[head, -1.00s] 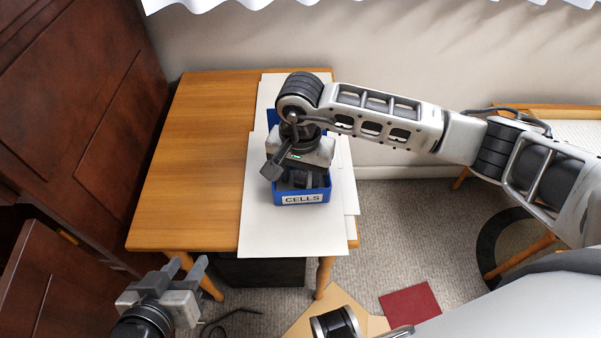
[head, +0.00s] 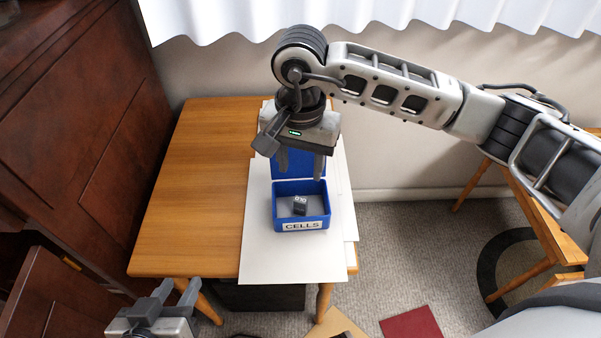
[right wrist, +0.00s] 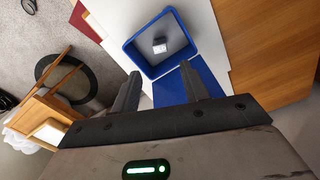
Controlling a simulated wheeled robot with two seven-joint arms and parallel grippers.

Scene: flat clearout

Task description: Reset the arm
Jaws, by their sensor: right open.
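My right gripper (head: 301,162) is above the table, over the back of a blue box labelled CELLS (head: 302,225). Its jaws are open and empty, and the fingers also show in the right wrist view (right wrist: 160,92). The box is open, with its blue lid raised at the back. A small dark block with a pale label (head: 299,205) lies in the box, apart from my fingers; it also shows in the right wrist view (right wrist: 159,46). My left gripper (head: 176,292) is low at the bottom left, fingers apart, with nothing between them.
The wooden table (head: 198,185) has a bare left half. White sheets (head: 260,255) lie under the box. A dark wooden cabinet (head: 80,130) stands at the left, and a white curtain (head: 330,15) hangs at the back. A red sheet (head: 410,324) lies on the carpet.

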